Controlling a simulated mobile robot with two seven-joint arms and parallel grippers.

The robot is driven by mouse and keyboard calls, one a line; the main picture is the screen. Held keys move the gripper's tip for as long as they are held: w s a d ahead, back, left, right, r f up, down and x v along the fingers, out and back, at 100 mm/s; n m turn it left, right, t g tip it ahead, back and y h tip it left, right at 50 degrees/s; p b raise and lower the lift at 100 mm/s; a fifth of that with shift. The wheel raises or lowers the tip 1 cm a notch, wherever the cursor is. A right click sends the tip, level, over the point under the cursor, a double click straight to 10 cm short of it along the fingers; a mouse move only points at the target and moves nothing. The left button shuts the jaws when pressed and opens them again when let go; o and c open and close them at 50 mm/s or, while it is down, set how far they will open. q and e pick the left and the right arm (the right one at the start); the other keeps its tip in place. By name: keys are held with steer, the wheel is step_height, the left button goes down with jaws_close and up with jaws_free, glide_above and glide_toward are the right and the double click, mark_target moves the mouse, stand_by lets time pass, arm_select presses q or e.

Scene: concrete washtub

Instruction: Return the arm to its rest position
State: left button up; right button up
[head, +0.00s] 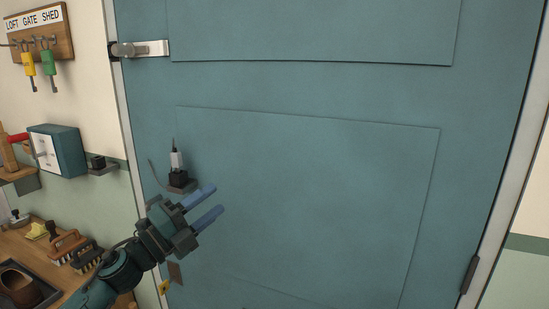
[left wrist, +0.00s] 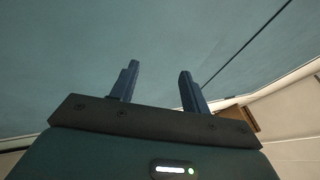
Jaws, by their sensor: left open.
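My left gripper (head: 208,206) comes in from the lower left in the head view, in front of the blue-green door (head: 310,190). Its two blue fingers are apart with nothing between them. In the left wrist view the same open fingers (left wrist: 160,85) point toward a plain blue-green surface. My right gripper is in neither view.
A small dark device (head: 178,170) is near my gripper.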

arm_select(q)
steer(key=s+f+n+t+y, duration=0.1)
steer(key=s+f+n+y, duration=0.45)
steer(key=f+n, duration=0.5)
steer(key=s+f+n+y, duration=0.4)
steer(key=s+f+n, duration=0.35)
steer(key=f, duration=0.55)
steer(key=s+a+f+n+g+y, duration=0.1)
steer(key=s+f+n+g+y, duration=0.1)
steer(key=s+f+n+g, duration=0.3)
steer(key=s+f+n, duration=0.3)
steer(key=s+f, duration=0.4)
steer(key=s, duration=0.3)
steer(key=shift+s+f+y, duration=0.15)
steer(key=shift+y, duration=0.2)
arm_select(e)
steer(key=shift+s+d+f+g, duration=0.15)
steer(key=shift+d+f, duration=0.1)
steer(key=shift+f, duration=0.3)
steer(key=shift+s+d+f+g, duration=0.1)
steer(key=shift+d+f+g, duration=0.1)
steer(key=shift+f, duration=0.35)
